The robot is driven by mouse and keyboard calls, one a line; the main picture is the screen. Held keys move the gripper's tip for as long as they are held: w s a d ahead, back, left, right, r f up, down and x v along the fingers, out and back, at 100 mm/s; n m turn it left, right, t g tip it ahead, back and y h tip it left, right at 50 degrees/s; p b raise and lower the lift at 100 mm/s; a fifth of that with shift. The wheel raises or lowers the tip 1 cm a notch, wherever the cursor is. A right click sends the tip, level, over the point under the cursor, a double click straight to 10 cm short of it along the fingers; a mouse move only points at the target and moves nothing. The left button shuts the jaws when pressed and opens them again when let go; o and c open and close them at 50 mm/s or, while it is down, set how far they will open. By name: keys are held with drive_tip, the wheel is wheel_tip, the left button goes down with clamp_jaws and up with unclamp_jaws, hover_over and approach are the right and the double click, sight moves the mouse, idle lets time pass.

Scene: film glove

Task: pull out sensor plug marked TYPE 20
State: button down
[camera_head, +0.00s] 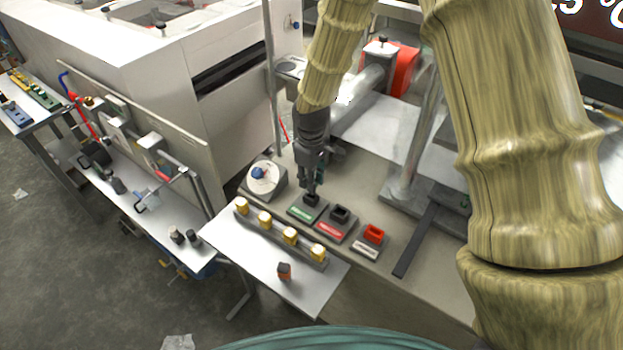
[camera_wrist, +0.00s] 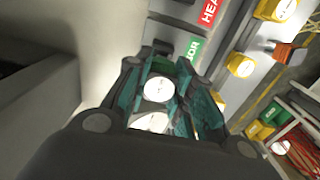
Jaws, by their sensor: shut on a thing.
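In the head view my gripper (camera_head: 312,188) points down at the green-labelled dark socket block (camera_head: 304,210). In the wrist view my gripper (camera_wrist: 160,95) has teal fingers closed around a plug with a round white face (camera_wrist: 158,89). The marking on that face is too small to read. The green label (camera_wrist: 193,47), partly readable as "...SOR", shows beside the fingers. The plug's lower part is hidden, so I cannot tell how deep it sits in the socket.
Several yellow plugs (camera_head: 289,236) stand in a rack along the bench edge. A white dial with a blue knob (camera_head: 262,176) stands left. An orange-and-dark block (camera_head: 284,271) sits in front.

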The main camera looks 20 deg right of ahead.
drive_tip(key=shift+r+p, duration=0.45)
drive_tip(key=shift+r, duration=0.3)
drive_tip(key=shift+r, duration=0.15)
drive_tip(key=shift+r+p, duration=1.35)
drive_tip(key=shift+r, duration=0.15)
drive_tip(key=shift+f, duration=0.1)
